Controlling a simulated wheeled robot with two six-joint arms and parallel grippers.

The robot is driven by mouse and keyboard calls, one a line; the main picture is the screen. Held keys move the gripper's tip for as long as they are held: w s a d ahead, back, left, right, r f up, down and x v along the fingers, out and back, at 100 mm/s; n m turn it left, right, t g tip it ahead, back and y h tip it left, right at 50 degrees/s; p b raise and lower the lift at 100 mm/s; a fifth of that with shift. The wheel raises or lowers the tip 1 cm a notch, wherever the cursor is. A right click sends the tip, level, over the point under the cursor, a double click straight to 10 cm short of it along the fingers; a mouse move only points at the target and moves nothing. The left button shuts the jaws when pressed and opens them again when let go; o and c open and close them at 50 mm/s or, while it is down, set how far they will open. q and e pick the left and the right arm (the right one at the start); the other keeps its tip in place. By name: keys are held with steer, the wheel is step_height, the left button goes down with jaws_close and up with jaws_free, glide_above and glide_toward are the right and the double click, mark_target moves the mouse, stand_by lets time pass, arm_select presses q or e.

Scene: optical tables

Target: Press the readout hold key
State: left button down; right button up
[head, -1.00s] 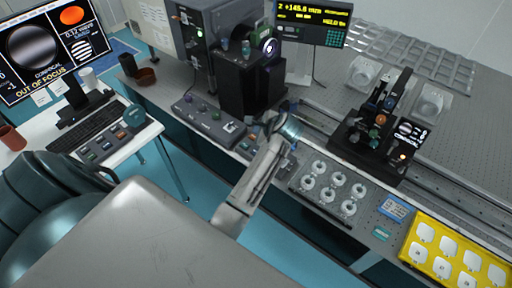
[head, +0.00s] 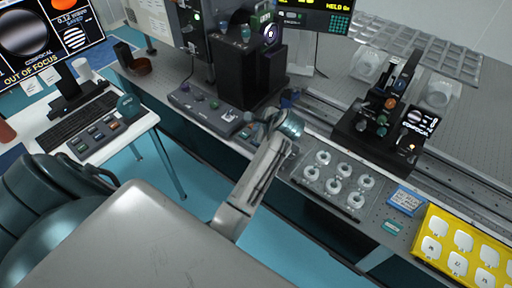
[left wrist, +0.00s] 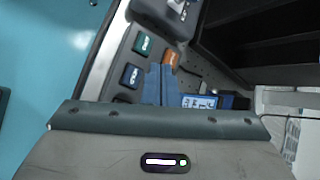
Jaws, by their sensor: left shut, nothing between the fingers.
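The readout display (head: 312,18) is at the top of the head view, cut off by the frame edge; its yellow word seems to read HELD. A small key panel shows in the left wrist view with a green key (left wrist: 143,44), a dark blue key (left wrist: 132,76) and an orange key (left wrist: 171,58). Their labels are too small to read surely. My left gripper (left wrist: 158,85) is shut and empty, its blue fingers over the panel beside these keys. Contact with a key cannot be told. In the head view, my left arm covers part of the panel. My right gripper is not in view.
A control box with knobs (head: 205,108) lies left of my left arm. A tray of white rings (head: 337,178) and a yellow tray (head: 425,222) lie to the right. A dark optical mount (head: 375,130) stands on the rail behind. A monitor and keyboard (head: 75,122) are at left.

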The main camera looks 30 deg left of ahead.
arm_select(q)
steer(key=shift+f+b, duration=0.6)
steer(key=shift+f, duration=0.25)
steer(key=shift+f+p, duration=0.25)
steer(key=shift+p, duration=0.05)
steer(key=shift+f, duration=0.75)
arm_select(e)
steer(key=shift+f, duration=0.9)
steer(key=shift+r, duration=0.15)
arm_select(q)
steer(key=shift+f+p, duration=0.25)
steer(key=shift+p, duration=0.15)
steer(key=shift+f, duration=0.15)
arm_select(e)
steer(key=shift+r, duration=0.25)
